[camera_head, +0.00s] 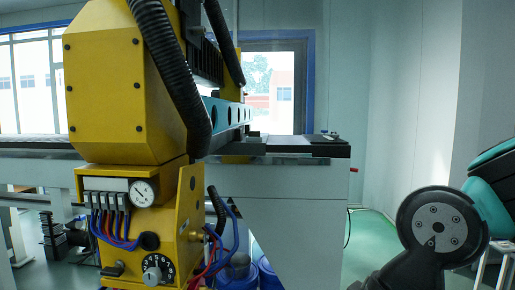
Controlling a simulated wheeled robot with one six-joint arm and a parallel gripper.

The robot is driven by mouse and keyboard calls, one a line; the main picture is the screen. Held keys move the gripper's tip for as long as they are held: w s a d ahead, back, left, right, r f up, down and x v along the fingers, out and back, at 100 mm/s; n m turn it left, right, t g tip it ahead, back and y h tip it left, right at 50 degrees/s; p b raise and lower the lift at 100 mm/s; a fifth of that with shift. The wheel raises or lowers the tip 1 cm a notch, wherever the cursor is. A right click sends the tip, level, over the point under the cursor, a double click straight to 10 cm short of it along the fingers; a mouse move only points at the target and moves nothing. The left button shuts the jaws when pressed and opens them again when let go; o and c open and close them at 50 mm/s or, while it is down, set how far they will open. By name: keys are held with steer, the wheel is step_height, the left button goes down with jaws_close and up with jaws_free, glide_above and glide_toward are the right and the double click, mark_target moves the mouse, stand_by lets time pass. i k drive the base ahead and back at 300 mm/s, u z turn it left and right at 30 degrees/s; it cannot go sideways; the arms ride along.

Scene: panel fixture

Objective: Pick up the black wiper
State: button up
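I cannot make out a black wiper for certain in this view. Small dark items (330,134) lie on the right end of the machine table, too small to identify. My gripper is not in view. A dark grey joint and a teal link of my own arm show at the lower right.
A yellow machine (110,90) with a pressure gauge (144,193), a dial (158,268) and thick black hoses (172,70) fills the left. A long machine table (290,144) stands behind it. Blue containers (270,276) sit below. Green floor (370,235) is open right of the table.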

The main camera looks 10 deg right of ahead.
mark_target(251, 134)
steer(key=k, duration=0.55)
steer(key=z, duration=0.8)
steer(key=i, duration=2)
steer(key=u, duration=0.95)
steer(key=i, duration=0.9)
steer(key=u, duration=0.85)
